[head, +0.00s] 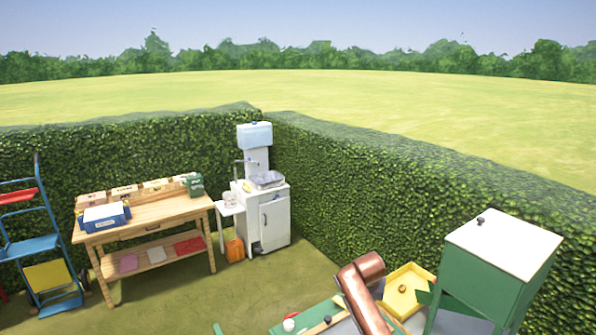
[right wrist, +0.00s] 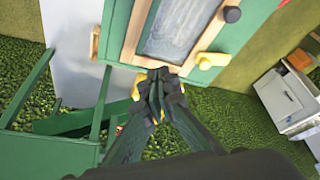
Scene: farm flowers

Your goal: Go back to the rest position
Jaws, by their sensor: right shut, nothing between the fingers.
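My right gripper (right wrist: 157,80) shows in the right wrist view, its dark fingers together with nothing between them. It is in front of the edge of a green board (right wrist: 120,30) with a wooden frame around a grey panel. Whether the fingertips touch the board cannot be told. A copper-coloured link (head: 362,272), which looks like part of my right arm, rises at the bottom of the head view. The right fingers are not visible there. My left gripper is in neither view.
A green box with a white lid (head: 503,240) and a yellow tray (head: 424,272) stand close to the copper link. A wooden bench (head: 150,232), a white sink cabinet (head: 274,222) and a blue hand truck (head: 38,247) stand farther back by the hedge. Open grass lies between.

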